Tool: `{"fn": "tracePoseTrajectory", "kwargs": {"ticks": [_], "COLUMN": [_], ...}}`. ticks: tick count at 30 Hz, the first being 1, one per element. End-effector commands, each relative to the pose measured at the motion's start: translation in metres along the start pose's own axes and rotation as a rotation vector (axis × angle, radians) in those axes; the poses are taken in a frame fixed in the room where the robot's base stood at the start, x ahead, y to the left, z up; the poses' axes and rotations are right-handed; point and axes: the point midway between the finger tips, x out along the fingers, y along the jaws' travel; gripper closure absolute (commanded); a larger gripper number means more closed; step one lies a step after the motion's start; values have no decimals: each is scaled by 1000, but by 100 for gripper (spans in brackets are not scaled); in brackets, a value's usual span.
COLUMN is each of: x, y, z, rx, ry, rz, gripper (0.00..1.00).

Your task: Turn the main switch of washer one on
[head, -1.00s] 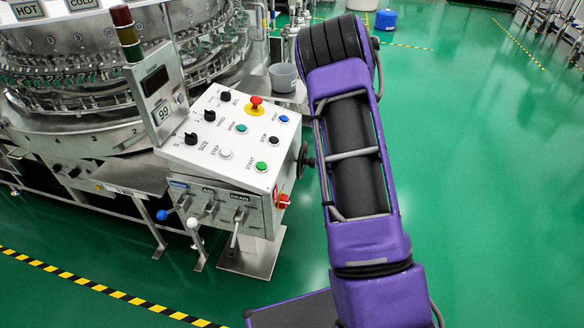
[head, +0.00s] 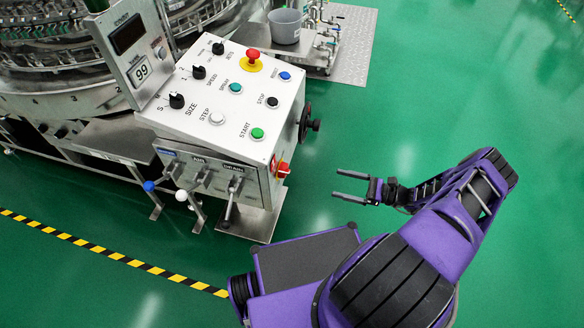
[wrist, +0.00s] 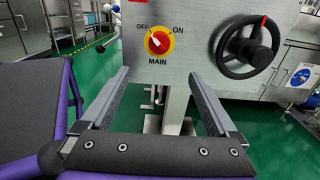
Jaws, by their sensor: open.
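The main switch (wrist: 159,40) is a red knob on a yellow disc, set in a grey panel in the wrist view. It is labelled OFF, ON and MAIN, and its pale mark points up-left towards OFF. In the head view the red switch (head: 283,169) is on the right side of the washer's control box (head: 225,100). My gripper (head: 337,185) is open and empty, to the right of the switch and pointing at that side. In the wrist view its two fingers (wrist: 158,74) are apart, with the switch ahead between and above their tips. They do not touch it.
A black handwheel (wrist: 247,47) is right of the switch in the wrist view; it also sticks out of the box in the head view (head: 309,122). Valve levers (head: 232,200) hang at the box's front. The green floor (head: 420,90) to the right is clear.

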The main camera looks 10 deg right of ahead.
Motion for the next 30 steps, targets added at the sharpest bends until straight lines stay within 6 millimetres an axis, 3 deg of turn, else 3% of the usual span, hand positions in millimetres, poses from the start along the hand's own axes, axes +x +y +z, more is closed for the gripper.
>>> {"fn": "tracePoseTrajectory", "kwargs": {"ticks": [5, 21, 30], "x": [22, 137, 169], "y": [0, 2, 1], "z": [2, 0, -1], "rx": [1, 2, 1], "ry": [-1, 2, 4], "rz": [2, 6, 4], "gripper": [5, 5, 5]}}
